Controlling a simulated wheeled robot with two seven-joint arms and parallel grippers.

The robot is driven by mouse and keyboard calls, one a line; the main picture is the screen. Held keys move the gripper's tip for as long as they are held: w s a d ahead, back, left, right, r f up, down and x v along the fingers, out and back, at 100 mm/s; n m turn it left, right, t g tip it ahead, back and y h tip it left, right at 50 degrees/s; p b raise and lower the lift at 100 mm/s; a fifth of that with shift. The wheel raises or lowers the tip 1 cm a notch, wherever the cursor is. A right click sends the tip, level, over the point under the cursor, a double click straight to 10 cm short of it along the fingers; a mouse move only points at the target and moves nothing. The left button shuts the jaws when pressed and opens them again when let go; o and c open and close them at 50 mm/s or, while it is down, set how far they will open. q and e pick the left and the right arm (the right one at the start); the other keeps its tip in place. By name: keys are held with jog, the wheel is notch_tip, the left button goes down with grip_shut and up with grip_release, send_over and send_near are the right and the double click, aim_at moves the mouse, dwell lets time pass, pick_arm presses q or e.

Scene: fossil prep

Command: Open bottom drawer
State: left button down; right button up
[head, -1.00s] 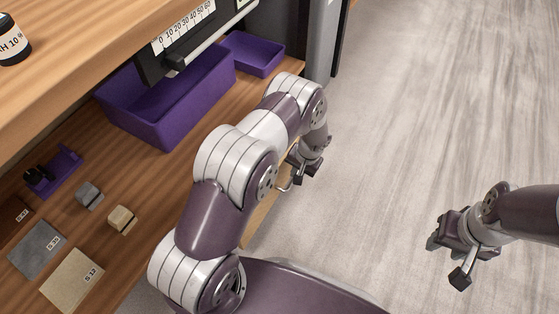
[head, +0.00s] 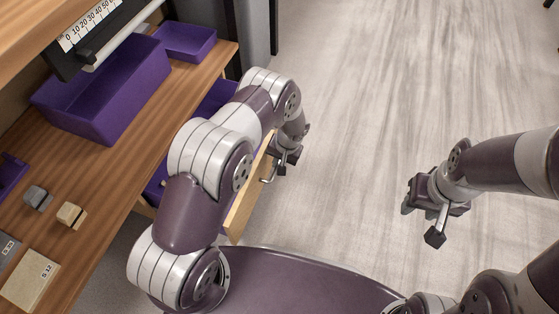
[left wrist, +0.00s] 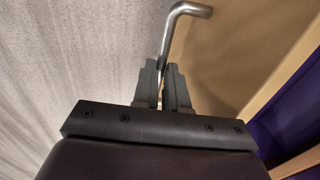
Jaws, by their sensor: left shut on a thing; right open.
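The bottom drawer's pale wooden front (head: 246,196) stands out from under the wooden bench, with its purple inside (head: 216,99) showing in the gap behind it. My left arm hides much of the drawer. A bent metal handle (head: 268,178) sits on the drawer front. My left gripper (head: 284,162) is shut on this handle at the outer face of the front. In the left wrist view the handle (left wrist: 178,30) rises from between the gripper's fingers (left wrist: 165,88), with the drawer front (left wrist: 232,50) beside it. My right gripper (head: 438,218) is open and empty above the floor.
The bench top (head: 150,165) holds a large purple bin (head: 110,95), a smaller purple bin (head: 185,42), small blocks and labelled sample slabs (head: 30,280). A shelf (head: 30,30) overhangs at upper left. The grey floor (head: 350,110) to the right is clear.

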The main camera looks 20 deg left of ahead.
pick_arm(q)
jog(key=c, duration=1.2)
grip_release()
jog(key=shift+o, duration=0.2)
jog(key=shift+r, duration=0.1)
notch_tip(320, 180, up, 12)
jog(key=d+p, duration=0.2)
jog(key=p, duration=0.5)
jog(key=shift+s+d, duration=0.15)
jog(key=shift+d, duration=0.1)
jog(key=shift+r, duration=0.1)
